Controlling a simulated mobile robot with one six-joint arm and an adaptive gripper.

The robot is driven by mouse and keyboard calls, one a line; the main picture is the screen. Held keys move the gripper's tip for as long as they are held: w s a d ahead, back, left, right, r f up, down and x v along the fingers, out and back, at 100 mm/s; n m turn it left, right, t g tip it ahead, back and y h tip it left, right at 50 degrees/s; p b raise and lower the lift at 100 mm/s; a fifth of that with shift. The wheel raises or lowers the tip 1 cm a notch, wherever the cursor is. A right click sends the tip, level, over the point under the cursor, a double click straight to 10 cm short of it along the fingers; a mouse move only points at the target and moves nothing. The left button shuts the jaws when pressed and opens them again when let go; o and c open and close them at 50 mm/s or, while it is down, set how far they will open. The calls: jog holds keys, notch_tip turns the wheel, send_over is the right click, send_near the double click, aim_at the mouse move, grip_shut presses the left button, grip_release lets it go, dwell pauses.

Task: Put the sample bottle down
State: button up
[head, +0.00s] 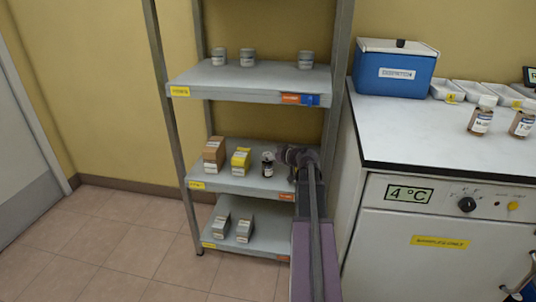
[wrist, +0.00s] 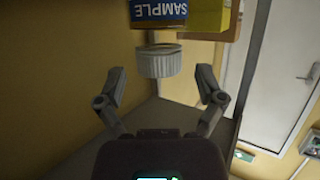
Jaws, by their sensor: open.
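The sample bottle (head: 267,165), small and dark with a pale label, stands upright on the middle shelf, left of my gripper (head: 288,155). In the wrist view, which is upside down, its pale ribbed cap (wrist: 159,62) and a blue band reading SAMPLE (wrist: 158,10) show at the top centre. My gripper (wrist: 160,84) is open there, its two fingers spread wide with nothing between the tips. The cap lies just beyond the fingertips, in line with the gap, and appears apart from both fingers. The bottle's base is hidden in the wrist view.
On the middle shelf (head: 238,186), a yellow box (head: 241,161) and a brown box (head: 214,154) stand left of the bottle. A rack post (head: 336,90) rises near my arm. The counter (head: 440,135) at right holds a blue cooler (head: 394,74) and two bottles.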

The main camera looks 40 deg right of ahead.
jog(key=p+v, duration=0.3)
jog(key=v, duration=0.7)
jog(key=shift+s, duration=0.25)
dwell(0.4)
jog(key=w+a+f+g+y, duration=0.2)
jog(key=a+f+g, duration=0.2)
jog(key=a, duration=0.9)
jog(key=w+a+f+g+y, duration=0.1)
jog(key=a+f+g, duration=0.25)
jog(key=a, duration=0.95)
jog(key=s+a+f+g+h, duration=0.1)
jog(key=s+a+g, duration=0.1)
jog(key=a, duration=0.4)
jog(key=s+a+f+m+g+h, duration=0.1)
jog(key=s+a+f+g+h, duration=0.1)
jog(key=a, duration=0.4)
jog(key=s+a+f+g+h, duration=0.1)
jog(key=s+a+g, duration=0.1)
jog(key=s+a, duration=0.2)
jog(key=shift+s+a+f+h, duration=0.3)
jog(key=shift+a+f+h, duration=0.1)
jog(key=shift+a, duration=1)
